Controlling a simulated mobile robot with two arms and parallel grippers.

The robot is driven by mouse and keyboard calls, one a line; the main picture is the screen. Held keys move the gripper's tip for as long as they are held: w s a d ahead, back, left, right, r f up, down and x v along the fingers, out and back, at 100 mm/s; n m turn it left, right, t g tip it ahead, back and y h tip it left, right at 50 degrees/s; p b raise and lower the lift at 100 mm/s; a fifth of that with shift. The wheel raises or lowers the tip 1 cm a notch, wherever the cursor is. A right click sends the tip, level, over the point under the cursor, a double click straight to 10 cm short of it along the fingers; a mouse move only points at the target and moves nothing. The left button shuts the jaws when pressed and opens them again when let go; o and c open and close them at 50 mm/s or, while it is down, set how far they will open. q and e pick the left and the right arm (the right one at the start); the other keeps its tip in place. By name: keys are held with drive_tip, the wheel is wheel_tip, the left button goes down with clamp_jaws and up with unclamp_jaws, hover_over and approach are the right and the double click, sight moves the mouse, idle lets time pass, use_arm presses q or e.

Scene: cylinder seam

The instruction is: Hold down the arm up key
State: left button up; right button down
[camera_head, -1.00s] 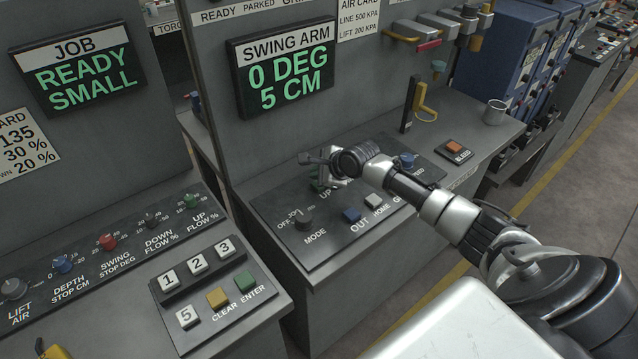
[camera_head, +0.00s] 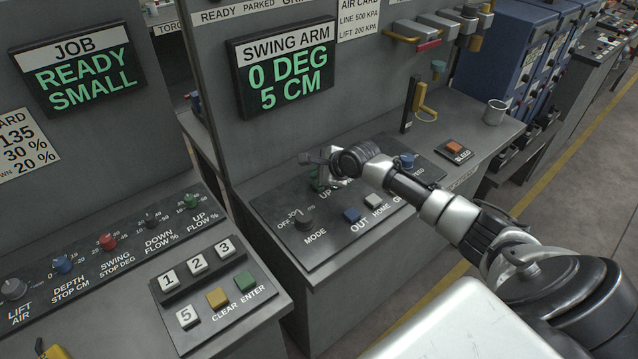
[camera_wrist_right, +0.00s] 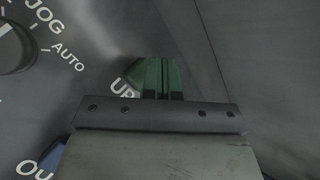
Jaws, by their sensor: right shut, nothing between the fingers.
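The green arm up key (camera_head: 316,186) sits on the swing arm panel, mostly hidden behind my right gripper in the head view. In the right wrist view the green key (camera_wrist_right: 137,80) shows beside the word UP, just beyond the fingertips. My right gripper (camera_head: 322,178) is shut and empty, pointing down over the key. Its fingertips (camera_wrist_right: 162,95) line up with the key in the wrist view; I cannot tell whether they touch or press it. The swing arm display (camera_head: 288,78) reads 0 DEG, 5 CM. My left gripper is not in view.
The mode knob (camera_head: 304,221) stands left of the key, with a blue OUT key (camera_head: 352,215) and a white HOME key (camera_head: 374,202) in front. A blue knob (camera_head: 407,160), an orange bleed button (camera_head: 453,147) and a mug (camera_head: 495,112) lie to the right.

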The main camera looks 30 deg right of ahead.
drive_tip(key=shift+f, duration=0.15)
drive_tip(key=shift+f+p, duration=0.15)
drive_tip(key=shift+p, duration=0.15)
drive_tip(key=shift+f, duration=0.1)
drive_tip(key=shift+f, duration=0.55)
idle(1.9)
idle(4.1)
drive_tip(key=shift+r+p, duration=0.95)
drive_tip(key=shift+p, duration=0.3)
